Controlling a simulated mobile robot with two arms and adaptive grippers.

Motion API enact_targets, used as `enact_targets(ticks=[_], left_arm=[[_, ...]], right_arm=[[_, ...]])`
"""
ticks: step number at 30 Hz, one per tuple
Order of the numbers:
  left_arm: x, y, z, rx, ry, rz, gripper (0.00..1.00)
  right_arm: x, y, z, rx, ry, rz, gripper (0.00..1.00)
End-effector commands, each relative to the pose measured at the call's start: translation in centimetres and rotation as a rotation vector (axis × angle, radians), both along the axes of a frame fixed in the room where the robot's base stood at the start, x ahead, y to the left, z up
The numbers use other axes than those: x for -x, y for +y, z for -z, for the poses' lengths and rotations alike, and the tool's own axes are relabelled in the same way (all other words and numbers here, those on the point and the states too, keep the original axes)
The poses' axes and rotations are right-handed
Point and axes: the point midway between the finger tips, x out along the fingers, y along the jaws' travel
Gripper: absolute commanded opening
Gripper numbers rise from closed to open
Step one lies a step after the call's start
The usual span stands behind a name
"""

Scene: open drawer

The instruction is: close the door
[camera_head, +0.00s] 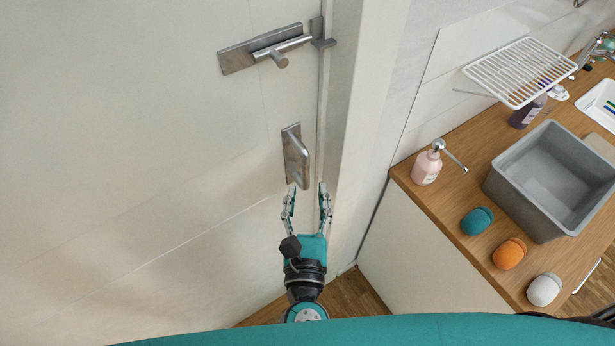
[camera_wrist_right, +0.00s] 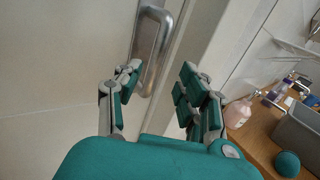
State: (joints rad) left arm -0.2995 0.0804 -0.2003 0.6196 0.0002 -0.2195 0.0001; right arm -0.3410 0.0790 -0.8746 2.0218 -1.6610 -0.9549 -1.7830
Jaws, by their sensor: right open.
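A large pale door (camera_head: 150,130) fills the left of the head view. It carries a metal handle (camera_head: 296,157) near its right edge and a metal latch (camera_head: 268,48) above that. My right gripper (camera_head: 307,192) is open and empty, just below the handle. In the right wrist view the handle (camera_wrist_right: 151,50) stands beyond the fingers of my right gripper (camera_wrist_right: 160,80), near the left finger. I cannot tell whether that finger touches it. My left gripper is in neither view.
A wooden counter (camera_head: 447,210) stands at right with a grey bin (camera_head: 540,215), a pink soap bottle (camera_head: 427,166), and teal (camera_head: 477,221), orange (camera_head: 509,253) and white (camera_head: 544,289) round objects. A white rack (camera_head: 520,72) is above it. The door frame (camera_head: 355,130) is right of the handle.

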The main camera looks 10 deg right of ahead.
Motion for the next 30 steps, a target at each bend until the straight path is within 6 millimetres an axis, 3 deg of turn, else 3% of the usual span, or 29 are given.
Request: enact_targets(ticks=[3, 10, 30], left_arm=[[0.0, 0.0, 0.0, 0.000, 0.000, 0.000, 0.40], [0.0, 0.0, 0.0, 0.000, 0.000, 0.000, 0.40], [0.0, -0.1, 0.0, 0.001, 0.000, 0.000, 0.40]], right_arm=[[2.7, 0.3, 0.2, 0.001, 0.005, -0.002, 0.40], [5.9, 0.7, 0.1, 0.001, 0.003, -0.001, 0.40], [6.5, 0.8, 0.1, 0.001, 0.001, 0.000, 0.40]])
